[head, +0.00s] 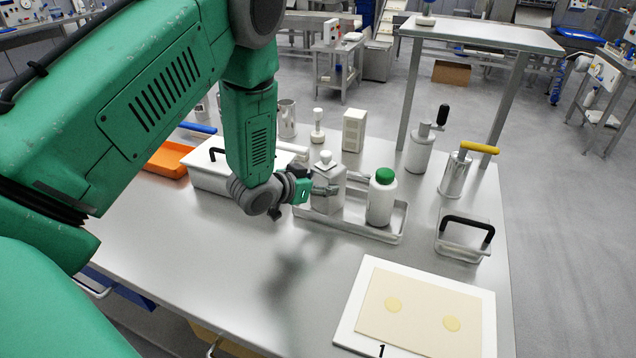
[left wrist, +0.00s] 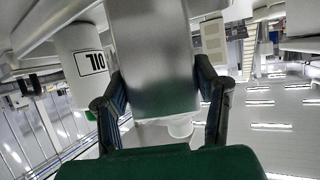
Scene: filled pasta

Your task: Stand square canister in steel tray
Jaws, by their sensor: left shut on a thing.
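The square canister (head: 327,190) is a grey metal block with a white stopper, upright at the left end of the steel tray (head: 393,233). My left gripper (head: 312,189) is shut on it from the left side; the left wrist view shows a finger on each side of the canister (left wrist: 150,60). The canister's base is at or just above the tray floor; the front rim hides whether it touches. A white bottle with a green cap (head: 382,196) stands in the tray to its right; its OIL label shows in the left wrist view (left wrist: 90,62). My right gripper is out of view.
A white lidded box (head: 209,172) and an orange tray (head: 168,160) lie left. A beige box (head: 354,131) and a white-knobbed item (head: 318,130) stand behind. Steel pots (head: 453,176) and a black-handled container (head: 463,238) stand right. A white board (head: 352,317) with dough lies in front.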

